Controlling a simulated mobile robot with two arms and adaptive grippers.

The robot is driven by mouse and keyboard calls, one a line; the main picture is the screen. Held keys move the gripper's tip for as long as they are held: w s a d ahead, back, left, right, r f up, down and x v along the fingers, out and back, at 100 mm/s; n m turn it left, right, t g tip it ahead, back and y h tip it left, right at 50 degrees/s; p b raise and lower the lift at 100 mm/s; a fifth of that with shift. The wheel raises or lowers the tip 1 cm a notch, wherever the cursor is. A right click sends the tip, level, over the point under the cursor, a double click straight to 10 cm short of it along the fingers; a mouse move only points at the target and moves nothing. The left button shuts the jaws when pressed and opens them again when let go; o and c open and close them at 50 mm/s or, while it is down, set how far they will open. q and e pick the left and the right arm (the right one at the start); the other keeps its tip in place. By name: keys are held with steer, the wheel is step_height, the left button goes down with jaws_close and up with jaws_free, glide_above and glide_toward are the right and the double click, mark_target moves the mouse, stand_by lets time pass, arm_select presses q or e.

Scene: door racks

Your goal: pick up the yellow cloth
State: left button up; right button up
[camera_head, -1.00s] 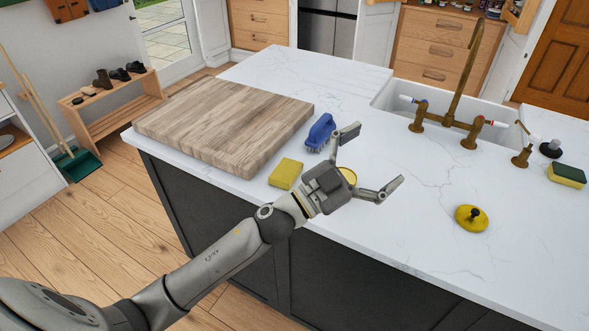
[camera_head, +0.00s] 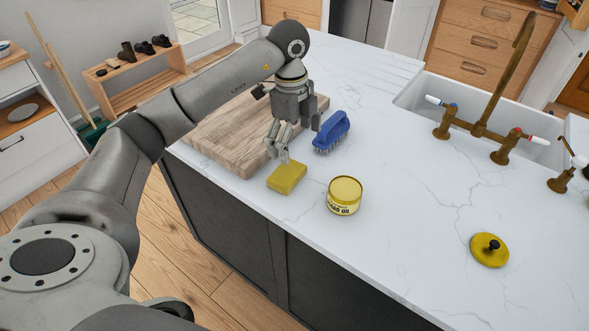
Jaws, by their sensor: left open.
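The yellow cloth (camera_head: 287,179) looks like a small flat folded block. It lies on the white marble counter near its front edge, just in front of the wooden board. My left gripper (camera_head: 281,147) is open and empty, with its fingers pointing down just above and behind the cloth. The fingertips appear close to the cloth's far edge; I cannot tell whether they touch it. My right gripper is not in view.
A blue scrubbing brush (camera_head: 331,132) stands right of the gripper. A yellow tin (camera_head: 344,196) is right of the cloth. The wooden board (camera_head: 228,140) lies behind left. A yellow disc with a black knob (camera_head: 490,250) and brass taps (camera_head: 480,128) are farther right. The counter's middle is clear.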

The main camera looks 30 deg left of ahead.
arm_select(q)
steer(key=a, duration=0.2)
steer(key=p, duration=0.1)
glide_above(286, 174)
steer(key=shift+n+y, duration=0.3)
steer(key=f, duration=0.4)
steer(key=shift+w+d+f, duration=0.15)
steer(key=shift+w+f, duration=0.2)
steer(key=f, duration=0.1)
steer(key=f+p, duration=0.1)
steer(key=f, duration=0.1)
steer(key=f+p, duration=0.1)
steer(key=shift+s+a+f, duration=0.1)
steer(key=shift+a+f, duration=0.15)
steer(key=shift+f, duration=0.45)
steer(key=c, duration=0.6)
steer(key=shift+s+d, duration=0.1)
steer(key=shift+s, duration=0.1)
steer(key=c, duration=0.3)
